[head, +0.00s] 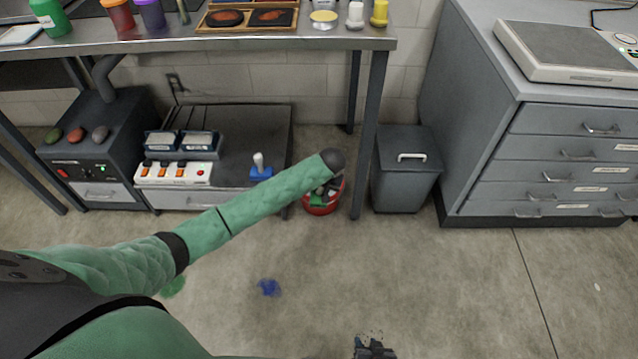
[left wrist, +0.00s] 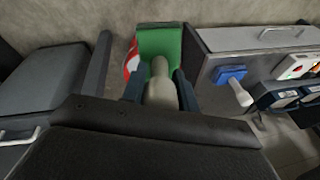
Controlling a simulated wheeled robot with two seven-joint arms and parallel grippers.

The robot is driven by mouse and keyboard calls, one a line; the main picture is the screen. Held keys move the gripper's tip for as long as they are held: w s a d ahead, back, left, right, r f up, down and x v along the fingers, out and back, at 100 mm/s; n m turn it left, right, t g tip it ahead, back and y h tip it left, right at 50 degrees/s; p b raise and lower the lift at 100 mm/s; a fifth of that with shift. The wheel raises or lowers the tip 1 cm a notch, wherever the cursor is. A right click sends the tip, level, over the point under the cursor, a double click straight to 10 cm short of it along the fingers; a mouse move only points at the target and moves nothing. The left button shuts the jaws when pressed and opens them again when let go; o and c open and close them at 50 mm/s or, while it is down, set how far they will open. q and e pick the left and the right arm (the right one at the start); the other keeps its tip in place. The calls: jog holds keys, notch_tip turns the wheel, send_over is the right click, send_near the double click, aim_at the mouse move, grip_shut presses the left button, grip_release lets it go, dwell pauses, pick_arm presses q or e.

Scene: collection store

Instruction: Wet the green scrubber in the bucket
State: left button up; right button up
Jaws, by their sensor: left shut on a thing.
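The red bucket (head: 321,210) stands on the floor beside the table leg, partly hidden by my left arm; a bit of its red and white side shows in the left wrist view (left wrist: 130,63). My left gripper (head: 328,188) is over the bucket, mostly covered by my arm. In the left wrist view the left gripper (left wrist: 159,88) is shut on the pale handle of the green scrubber (left wrist: 158,40). The scrubber's green also shows within the bucket's outline in the head view (head: 317,200). Water contact cannot be seen. My right gripper (head: 375,347) is low at the bottom edge, its fingers unclear.
A blue scrubber (head: 260,172) with a white handle stands on the low grey cabinet (head: 235,140) left of the bucket. A grey bin (head: 405,180) and drawer cabinet (head: 550,150) are to the right. A table (head: 200,42) overhangs. Blue (head: 268,287) and green (head: 173,287) stains mark the floor.

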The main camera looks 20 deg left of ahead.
pick_arm(q)
jog(key=shift+f, duration=1.95)
jog(key=shift+f+b, duration=0.75)
jog(key=shift+f, duration=2.15)
